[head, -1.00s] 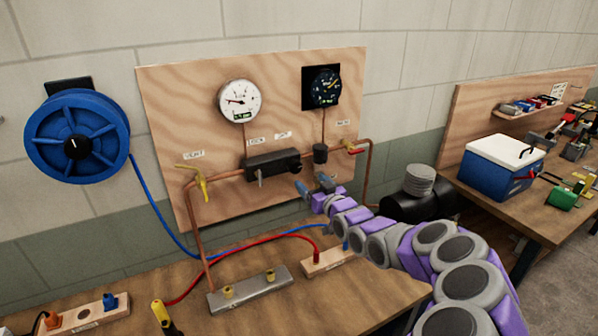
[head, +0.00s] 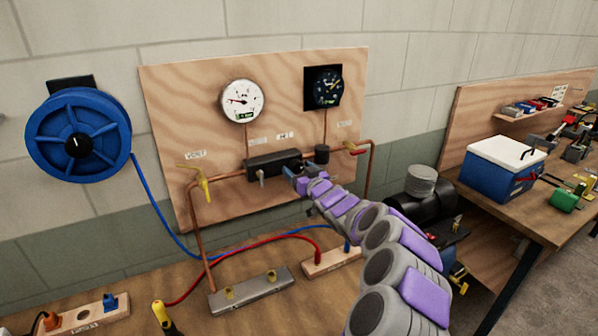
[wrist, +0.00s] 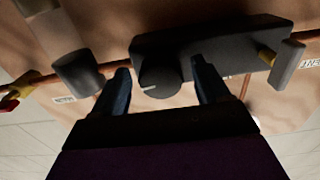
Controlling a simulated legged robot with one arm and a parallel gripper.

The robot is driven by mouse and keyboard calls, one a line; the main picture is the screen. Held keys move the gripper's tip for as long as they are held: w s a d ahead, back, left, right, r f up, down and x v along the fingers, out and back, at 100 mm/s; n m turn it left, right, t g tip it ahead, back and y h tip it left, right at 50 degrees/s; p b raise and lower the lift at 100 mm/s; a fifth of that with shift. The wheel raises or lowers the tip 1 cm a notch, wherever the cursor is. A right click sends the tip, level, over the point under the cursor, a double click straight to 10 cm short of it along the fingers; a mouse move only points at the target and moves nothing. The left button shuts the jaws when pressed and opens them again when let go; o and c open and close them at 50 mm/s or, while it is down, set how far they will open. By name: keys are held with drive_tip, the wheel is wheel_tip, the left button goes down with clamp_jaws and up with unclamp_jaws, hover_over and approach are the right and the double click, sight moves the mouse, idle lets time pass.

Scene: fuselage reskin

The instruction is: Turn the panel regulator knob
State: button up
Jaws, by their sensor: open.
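The dark regulator block (head: 268,164) is mounted on the plywood panel, in line with the copper pipe. Its round dark knob (wrist: 160,78), with a pale pointer mark, faces me in the wrist view. In the head view my gripper hides the knob. My gripper (head: 298,182) is at the right end of the block. In the wrist view my gripper (wrist: 160,66) is open, with one blue-grey finger on each side of the knob. A gap shows between the knob and each finger. How deep the fingers reach cannot be told.
A dark cylinder (head: 321,154) sits on the pipe close to my gripper. A grey lever (wrist: 287,66) is on the block's other end. A white gauge (head: 242,101) and a black gauge (head: 323,88) hang above. The bench below holds a grey manifold (head: 250,291) and hoses.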

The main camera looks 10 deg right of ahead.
drive_tip(key=shift+c, duration=0.3)
drive_tip(key=c, duration=1)
drive_tip(key=shift+o, duration=0.2)
drive_tip(key=shift+r+n+p, duration=0.25)
drive_tip(key=shift+n+p, duration=0.15)
drive_tip(key=shift+p, duration=0.15)
drive_tip(key=shift+d+f+n, duration=0.15)
drive_tip(key=shift+n, duration=0.65)
drive_tip(key=o, duration=1)
drive_tip(key=shift+f, duration=0.1)
